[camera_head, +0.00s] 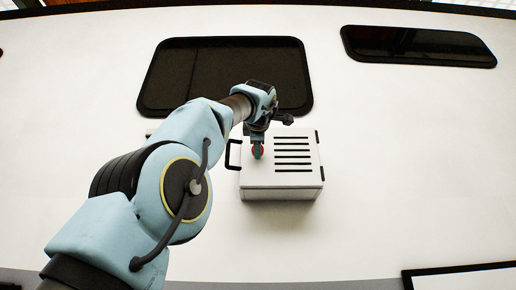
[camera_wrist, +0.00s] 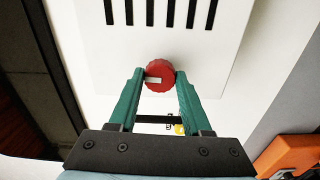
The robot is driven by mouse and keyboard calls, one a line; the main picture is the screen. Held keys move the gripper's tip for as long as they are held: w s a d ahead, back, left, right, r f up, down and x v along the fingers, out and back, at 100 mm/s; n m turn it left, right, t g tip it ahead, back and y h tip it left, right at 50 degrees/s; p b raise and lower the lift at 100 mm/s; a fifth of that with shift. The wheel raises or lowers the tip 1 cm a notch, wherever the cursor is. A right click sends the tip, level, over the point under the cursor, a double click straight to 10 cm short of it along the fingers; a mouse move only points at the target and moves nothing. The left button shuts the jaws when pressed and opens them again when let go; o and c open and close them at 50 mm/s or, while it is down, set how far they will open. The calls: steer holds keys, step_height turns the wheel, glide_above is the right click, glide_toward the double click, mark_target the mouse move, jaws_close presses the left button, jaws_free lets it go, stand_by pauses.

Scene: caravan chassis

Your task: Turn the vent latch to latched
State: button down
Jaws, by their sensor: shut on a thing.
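The vent is a white box (camera_head: 282,180) with black slots, standing out from the white caravan wall. Its latch is a round red knob with a white mark, seen in the wrist view (camera_wrist: 159,76) at the front of the vent face, below the slots. The white mark lies about level in that view. My gripper (camera_wrist: 160,80) has its two green fingers on either side of the knob, shut on it. In the head view my gripper (camera_head: 257,150) reaches the left part of the vent face, and only a bit of red shows there.
A black handle (camera_head: 233,155) sticks out at the vent's left side. Dark windows (camera_head: 245,75) and (camera_head: 418,46) lie above on the wall. An orange part (camera_wrist: 290,156) shows at the lower right of the wrist view. The wall right of the vent is clear.

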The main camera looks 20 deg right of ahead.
steer(key=shift+n, duration=0.4)
steer(key=shift+c, duration=1.7)
jaws_free()
steer(key=b+v, duration=0.4)
steer(key=v, duration=0.6)
steer(key=shift+s+a, duration=0.2)
steer(key=shift+s, duration=0.1)
